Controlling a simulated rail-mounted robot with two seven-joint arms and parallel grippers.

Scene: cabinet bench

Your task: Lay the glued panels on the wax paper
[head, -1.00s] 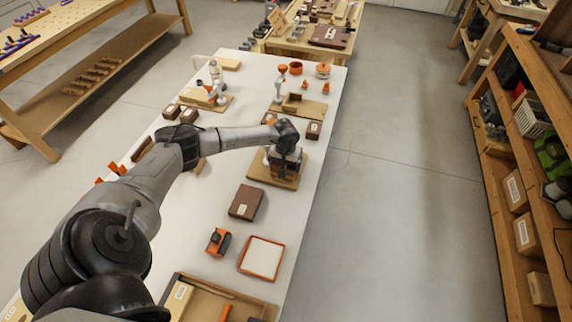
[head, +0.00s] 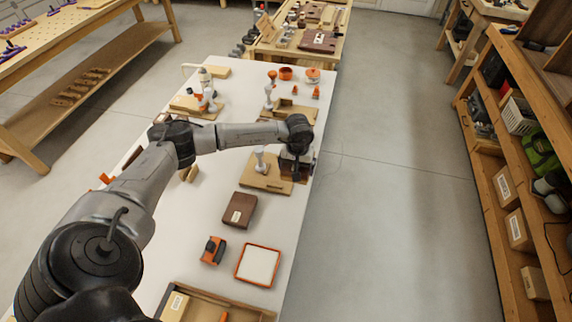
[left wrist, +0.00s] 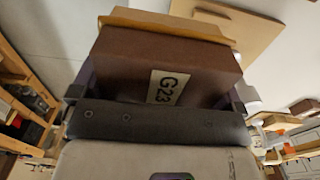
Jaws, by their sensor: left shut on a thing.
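My left gripper (head: 296,160) is shut on a brown block labelled G23 (left wrist: 165,68), which fills the space between the fingers in the left wrist view. A tan wooden strip (left wrist: 165,24) lies along the block's far side; I cannot tell if it is joined to it. In the head view the held block is mostly hidden under the gripper, by the right edge of a tan board (head: 256,180) with a grey clamp-like post (head: 260,160). A brown labelled panel (head: 239,210) lies flat nearer me. A white sheet in an orange frame (head: 257,265) lies closer still; I cannot tell if it is wax paper.
An orange and black tool (head: 213,250) lies left of the framed sheet. A wooden tray (head: 240,307) sits at the near end of the white bench. More boards and clamps (head: 205,103) stand at the far end. Open floor lies to the right, before a shelf (head: 500,170).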

